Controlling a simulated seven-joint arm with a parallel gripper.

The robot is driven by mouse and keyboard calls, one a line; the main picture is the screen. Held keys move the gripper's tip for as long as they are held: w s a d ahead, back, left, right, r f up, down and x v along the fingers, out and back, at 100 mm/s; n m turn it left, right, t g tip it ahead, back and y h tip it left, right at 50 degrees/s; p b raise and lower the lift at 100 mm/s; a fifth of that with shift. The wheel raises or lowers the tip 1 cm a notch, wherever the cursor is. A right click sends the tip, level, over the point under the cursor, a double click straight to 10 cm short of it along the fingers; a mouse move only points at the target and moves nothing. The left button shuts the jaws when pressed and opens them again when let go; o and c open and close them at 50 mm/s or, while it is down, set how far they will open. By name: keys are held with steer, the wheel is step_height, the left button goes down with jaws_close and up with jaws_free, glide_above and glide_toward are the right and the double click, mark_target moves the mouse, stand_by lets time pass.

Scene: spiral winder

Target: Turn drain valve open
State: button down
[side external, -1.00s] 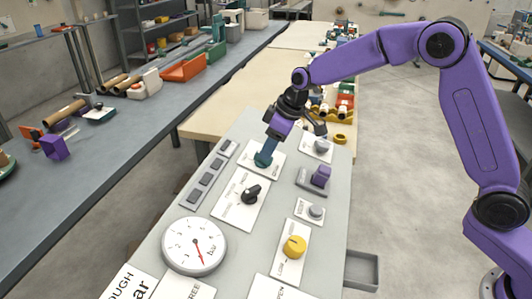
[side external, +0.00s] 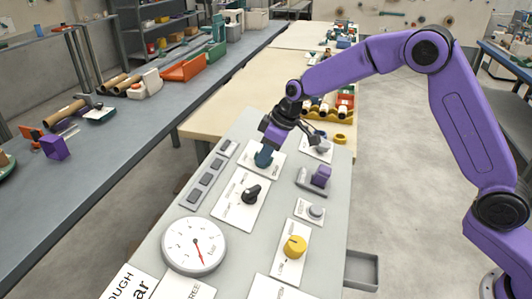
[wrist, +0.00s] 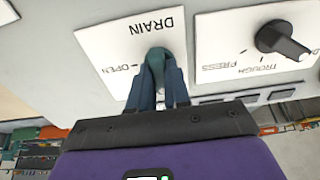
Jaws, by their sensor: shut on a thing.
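The teal drain valve handle (wrist: 157,57) sits on a white plate (wrist: 105,50) marked DRAIN and OPEN, both upside down in the wrist view. The handle's exact angle is hard to tell.
Near the valve are a black selector knob (side external: 251,193), a purple switch (side external: 320,176), grey knobs and a row of dark buttons (side external: 204,179). A yellow knob (side external: 294,246) and a round gauge (side external: 194,246) are closer to the camera. Open space lies above the panel.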

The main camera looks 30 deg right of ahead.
steer(key=shift+m, duration=0.3)
steer(key=m, duration=0.3)
steer(key=shift+m, duration=0.3)
steer(key=m, duration=0.4)
steer(key=shift+m+h, duration=0.3)
steer(key=m, duration=0.4)
steer(key=shift+m, duration=0.3)
steer(key=m, duration=0.4)
steer(key=shift+m+h, duration=0.3)
steer(key=shift+h, duration=0.1)
steer(key=c, duration=1.1)
jaws_free()
steer(key=shift+r, duration=0.1)
